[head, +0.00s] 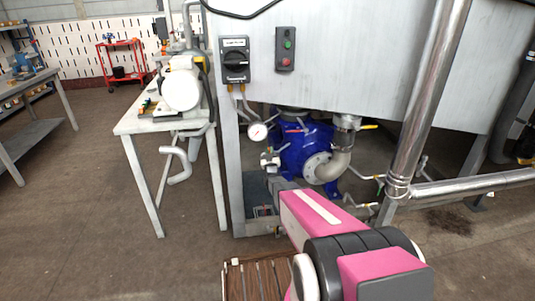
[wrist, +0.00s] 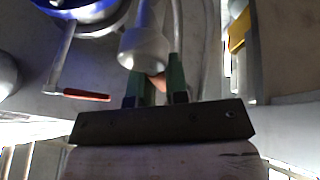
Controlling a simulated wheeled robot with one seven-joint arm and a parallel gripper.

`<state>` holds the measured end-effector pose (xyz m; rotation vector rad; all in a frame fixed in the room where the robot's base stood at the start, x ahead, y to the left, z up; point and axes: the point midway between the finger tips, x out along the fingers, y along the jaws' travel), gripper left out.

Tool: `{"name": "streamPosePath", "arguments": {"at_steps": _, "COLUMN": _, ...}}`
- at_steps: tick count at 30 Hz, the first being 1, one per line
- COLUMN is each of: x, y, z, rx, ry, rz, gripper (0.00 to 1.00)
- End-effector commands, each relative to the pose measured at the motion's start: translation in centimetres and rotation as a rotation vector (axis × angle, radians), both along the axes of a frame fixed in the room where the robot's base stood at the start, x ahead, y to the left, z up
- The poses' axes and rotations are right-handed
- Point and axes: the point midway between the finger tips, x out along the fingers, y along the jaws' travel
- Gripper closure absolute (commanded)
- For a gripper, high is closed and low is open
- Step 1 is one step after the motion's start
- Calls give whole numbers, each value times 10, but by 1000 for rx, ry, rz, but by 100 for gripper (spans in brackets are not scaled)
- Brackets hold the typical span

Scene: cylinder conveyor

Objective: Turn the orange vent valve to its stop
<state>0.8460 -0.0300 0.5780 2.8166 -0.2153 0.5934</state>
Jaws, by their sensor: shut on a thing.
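In the wrist view, the two green fingers of my gripper (wrist: 158,92) are closed around a small orange part (wrist: 159,80), which looks like the vent valve's handle. Only a sliver of it shows between the fingers, so its angle cannot be told. A grey rounded fitting (wrist: 145,48) sits just beyond the fingertips and hides part of it. In the head view, my gripper reaches in below the tank, beside the blue pump (head: 307,145). The orange valve cannot be made out there.
A red-tipped lever (wrist: 87,95) lies left of my fingers, and a yellow part (wrist: 238,30) lies to the right. A pressure gauge (head: 258,132) hangs above my gripper. A shiny pipe (head: 425,95) and the tank's leg (head: 229,170) flank the space.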

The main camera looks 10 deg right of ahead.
Motion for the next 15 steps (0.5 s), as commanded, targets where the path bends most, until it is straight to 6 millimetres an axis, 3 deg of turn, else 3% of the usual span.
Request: {"name": "streamPosePath", "arguments": {"at_steps": 15, "x": 1, "y": -11, "z": 1, "rx": 225, "ry": 0, "rz": 1, "gripper": 100}}
